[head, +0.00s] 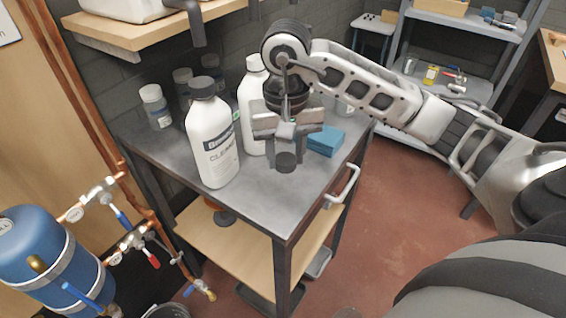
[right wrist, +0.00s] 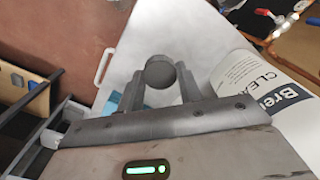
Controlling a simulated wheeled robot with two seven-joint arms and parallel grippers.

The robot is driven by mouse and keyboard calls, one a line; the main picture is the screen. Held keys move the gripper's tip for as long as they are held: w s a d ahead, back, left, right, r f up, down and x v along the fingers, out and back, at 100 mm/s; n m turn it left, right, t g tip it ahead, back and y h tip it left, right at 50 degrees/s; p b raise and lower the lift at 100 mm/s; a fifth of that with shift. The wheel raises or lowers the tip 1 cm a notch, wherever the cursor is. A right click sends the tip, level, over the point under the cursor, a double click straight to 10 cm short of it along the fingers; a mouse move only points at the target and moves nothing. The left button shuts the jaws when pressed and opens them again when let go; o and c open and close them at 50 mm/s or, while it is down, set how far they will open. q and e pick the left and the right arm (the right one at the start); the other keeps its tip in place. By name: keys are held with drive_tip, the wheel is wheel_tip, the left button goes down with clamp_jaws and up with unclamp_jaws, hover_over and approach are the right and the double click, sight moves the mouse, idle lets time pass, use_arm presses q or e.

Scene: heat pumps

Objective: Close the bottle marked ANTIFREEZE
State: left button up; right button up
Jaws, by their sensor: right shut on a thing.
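My right gripper (head: 287,148) points down over the cart top and is shut on a dark round cap (head: 287,162). In the right wrist view the cap (right wrist: 160,72) sits between the two fingertips (right wrist: 160,84). A white bottle (head: 250,115) stands just left of and behind the gripper; its label is mostly hidden and I cannot read it. Its top shows white, with no dark cap visible. A white CLEANER bottle (head: 212,142) with a dark cap stands in front of it, and shows in the right wrist view (right wrist: 265,85). My left gripper is not in view.
A blue block (head: 325,141) lies on the cart top (head: 262,205), right of the gripper. Small containers (head: 156,107) stand at the back left. The cart's front is clear. A blue tank with pipes (head: 50,258) is at left, a shelf rack (head: 445,72) at back right.

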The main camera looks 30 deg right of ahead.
sight(288, 166)
drive_tip(key=s+r, duration=0.1)
drive_tip(key=r, duration=0.1)
drive_tip(key=shift+s+a+r, duration=0.4)
drive_tip(key=s+a+r, duration=0.3)
drive_tip(key=s+r, duration=0.1)
drive_tip(key=s, duration=0.4)
drive_tip(key=shift+s+a, duration=0.35)
drive_tip(key=shift+a, duration=0.05)
drive_tip(key=shift+w, duration=0.1)
drive_tip(key=w+f+n, duration=0.1)
drive_tip(key=w+f, duration=0.1)
drive_tip(key=w, duration=0.1)
drive_tip(key=w+a+f+n, duration=0.1)
drive_tip(key=w+f+n, duration=0.1)
drive_tip(key=w+f, duration=0.1)
drive_tip(key=w+f+n, duration=0.1)
drive_tip(key=w+f, duration=0.2)
drive_tip(key=shift+w+a+f, duration=0.1)
drive_tip(key=shift+w+a, duration=0.1)
drive_tip(key=shift+a, duration=0.05)
